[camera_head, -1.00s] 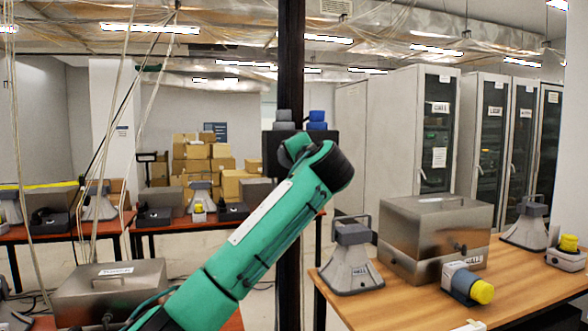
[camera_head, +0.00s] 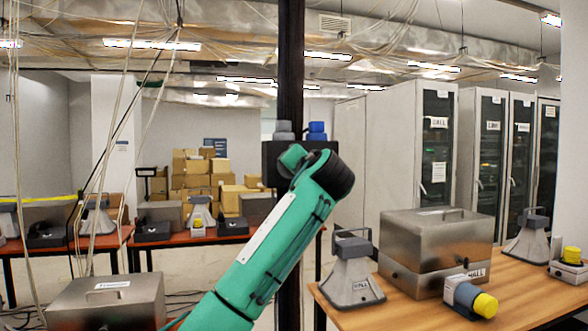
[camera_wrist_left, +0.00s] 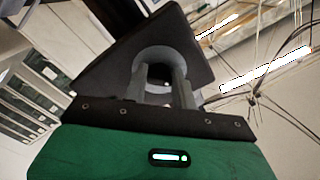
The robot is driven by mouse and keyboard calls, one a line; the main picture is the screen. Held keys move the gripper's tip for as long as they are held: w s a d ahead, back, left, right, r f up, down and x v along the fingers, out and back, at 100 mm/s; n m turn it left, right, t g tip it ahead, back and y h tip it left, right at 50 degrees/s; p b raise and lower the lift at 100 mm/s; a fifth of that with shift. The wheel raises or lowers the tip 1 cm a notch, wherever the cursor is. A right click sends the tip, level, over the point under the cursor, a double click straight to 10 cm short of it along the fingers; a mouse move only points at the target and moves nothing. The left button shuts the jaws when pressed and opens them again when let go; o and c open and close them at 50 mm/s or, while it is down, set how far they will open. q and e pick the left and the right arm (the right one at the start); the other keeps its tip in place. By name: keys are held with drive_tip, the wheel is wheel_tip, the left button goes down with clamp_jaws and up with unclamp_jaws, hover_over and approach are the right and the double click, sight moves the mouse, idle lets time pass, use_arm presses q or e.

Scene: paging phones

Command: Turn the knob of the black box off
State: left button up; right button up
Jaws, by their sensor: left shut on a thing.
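In the left wrist view, the black box (camera_wrist_left: 185,35) lies just ahead. My left gripper (camera_wrist_left: 160,92) has its two grey fingers shut on a round grey knob (camera_wrist_left: 158,57) on the box face. The knob's marking or setting cannot be read. My right gripper is out of view.
A wooden table (camera_head: 410,310) at right holds a metal case (camera_head: 435,240), a grey horn-shaped device (camera_head: 352,275) and a yellow-ended device (camera_head: 470,298). Another metal case (camera_head: 105,302) stands low at left. Cables hang at left. Tall cabinets (camera_head: 410,140) stand behind.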

use_arm(q)
drive_tip(key=shift+f, duration=0.25)
drive_tip(key=o, duration=0.8)
drive_tip(key=shift+o, duration=1)
drive_tip(key=shift+r, duration=0.2)
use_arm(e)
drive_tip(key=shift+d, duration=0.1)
use_arm(q)
drive_tip(key=b+v, duration=0.4)
drive_tip(key=v, duration=1)
drive_tip(key=shift+b, duration=0.3)
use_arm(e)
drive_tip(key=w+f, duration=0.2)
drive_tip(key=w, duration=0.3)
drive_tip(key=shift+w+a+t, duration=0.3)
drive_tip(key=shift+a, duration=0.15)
use_arm(q)
drive_tip(key=shift+w, duration=0.1)
